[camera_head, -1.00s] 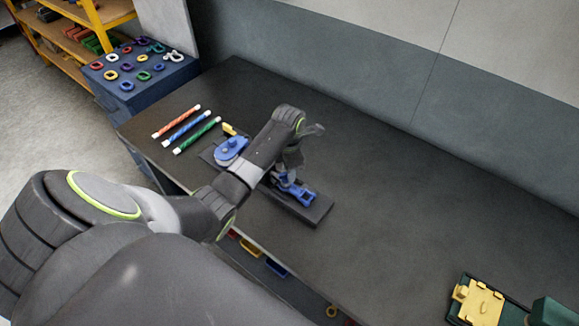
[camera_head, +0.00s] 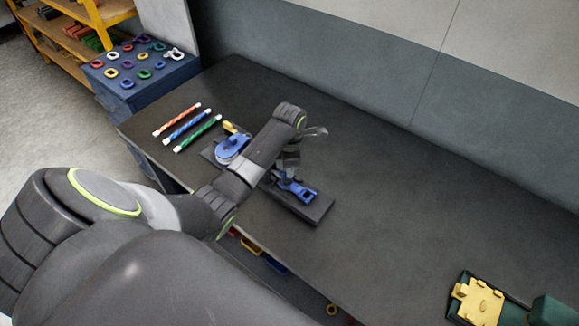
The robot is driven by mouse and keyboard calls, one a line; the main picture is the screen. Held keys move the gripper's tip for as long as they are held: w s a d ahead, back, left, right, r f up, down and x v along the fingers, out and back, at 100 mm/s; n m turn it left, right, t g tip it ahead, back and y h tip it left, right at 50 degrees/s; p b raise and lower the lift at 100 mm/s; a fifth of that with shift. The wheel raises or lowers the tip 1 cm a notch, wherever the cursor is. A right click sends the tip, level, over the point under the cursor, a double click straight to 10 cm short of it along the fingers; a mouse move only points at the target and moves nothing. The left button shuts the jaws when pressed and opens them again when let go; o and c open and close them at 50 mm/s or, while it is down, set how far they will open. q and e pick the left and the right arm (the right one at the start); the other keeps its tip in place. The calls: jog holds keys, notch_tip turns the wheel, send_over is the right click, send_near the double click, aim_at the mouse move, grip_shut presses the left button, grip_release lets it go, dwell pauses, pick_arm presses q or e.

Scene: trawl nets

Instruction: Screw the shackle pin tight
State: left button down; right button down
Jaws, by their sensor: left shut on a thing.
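A blue fitting (camera_head: 298,190), which looks like the shackle, lies on a dark block (camera_head: 313,211) on the table. A blue round part with a yellow piece (camera_head: 233,148) sits at the block's far-left end. My left gripper (camera_head: 288,172) points down at the blue fitting and is shut at its near-left end. The thing between its fingers is small and mostly hidden by the gripper and wrist, and I cannot make out the pin or its threads. My right gripper is not in view.
Three striped rods, orange, blue and green (camera_head: 198,134), lie on the table (camera_head: 400,220) at the left. A blue cabinet (camera_head: 150,87) with coloured rings stands beyond. A yellow-and-green fixture (camera_head: 480,302) is at the bottom right.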

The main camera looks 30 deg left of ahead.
pick_arm(q)
jog(key=m, duration=0.6)
jog(key=shift+s+d, duration=0.1)
jog(key=shift+s, duration=0.2)
jog(key=m, duration=0.6)
jog(key=shift+s, duration=0.2)
jog(key=m, duration=0.5)
jog(key=shift+s, duration=0.2)
jog(key=m, duration=0.5)
jog(key=shift+s+a+m, duration=0.1)
jog(key=shift+a+m, duration=0.3)
jog(key=m, duration=0.5)
jog(key=shift+a, duration=0.25)
jog(key=m, duration=0.6)
jog(key=shift+w+a+r+m, duration=0.1)
jog(key=shift+w+a+m, duration=0.15)
jog(key=shift+m, duration=0.15)
jog(key=m, duration=0.5)
jog(key=shift+w+a, duration=0.15)
jog(key=shift+w, duration=0.1)
jog(key=m, duration=0.5)
jog(key=shift+w+r, duration=0.1)
jog(key=shift+w, duration=0.15)
jog(key=shift+m, duration=0.3)
